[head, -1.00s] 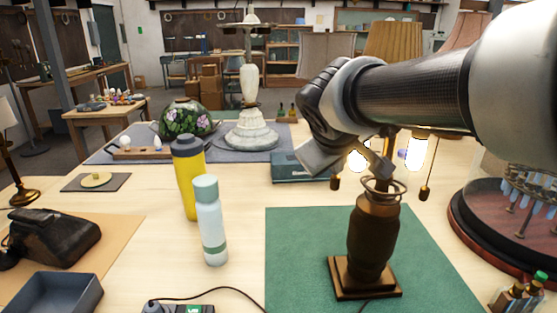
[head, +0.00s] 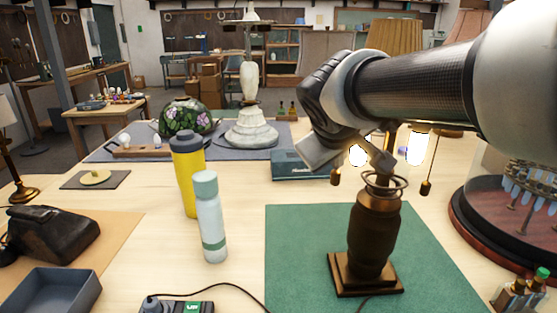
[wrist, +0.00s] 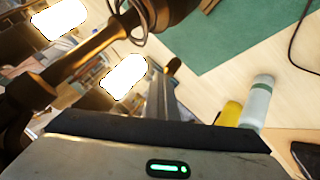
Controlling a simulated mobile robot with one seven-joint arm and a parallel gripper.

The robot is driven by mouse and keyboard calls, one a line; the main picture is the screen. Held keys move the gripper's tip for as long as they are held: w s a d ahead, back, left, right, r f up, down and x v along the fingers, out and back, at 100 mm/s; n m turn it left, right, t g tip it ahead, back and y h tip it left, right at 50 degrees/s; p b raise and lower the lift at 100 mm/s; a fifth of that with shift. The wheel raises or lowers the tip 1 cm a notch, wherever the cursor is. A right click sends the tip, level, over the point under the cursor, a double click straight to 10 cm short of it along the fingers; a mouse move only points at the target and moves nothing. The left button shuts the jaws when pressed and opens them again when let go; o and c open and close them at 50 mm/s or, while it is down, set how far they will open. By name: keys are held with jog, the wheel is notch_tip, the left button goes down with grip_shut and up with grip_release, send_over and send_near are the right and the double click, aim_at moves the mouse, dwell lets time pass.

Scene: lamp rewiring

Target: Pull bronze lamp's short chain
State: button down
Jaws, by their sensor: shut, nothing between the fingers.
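The bronze lamp (head: 372,235) stands upright on a green mat (head: 300,230), with two lit bulbs at its top (head: 360,152) and (head: 417,148). A short chain's dark pull (head: 335,178) hangs below the left bulb. A longer chain's pull (head: 426,188) hangs lower at the right. My gripper (head: 320,152) is beside the left bulb, just above the short pull. It is shut and empty. In the wrist view, a dark pull (wrist: 172,66) shows close to the tips of my gripper (wrist: 160,88). Whether they touch cannot be told.
A yellow bottle (head: 187,175) and a pale bottle (head: 209,218) stand left of the mat. A glass-domed stand (head: 475,225) is at the right. A teal box (head: 297,165) lies behind the lamp. A black cord (head: 240,288) crosses the front.

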jog(key=shift+r+p, duration=2.1)
jog(key=shift+r, duration=0.3)
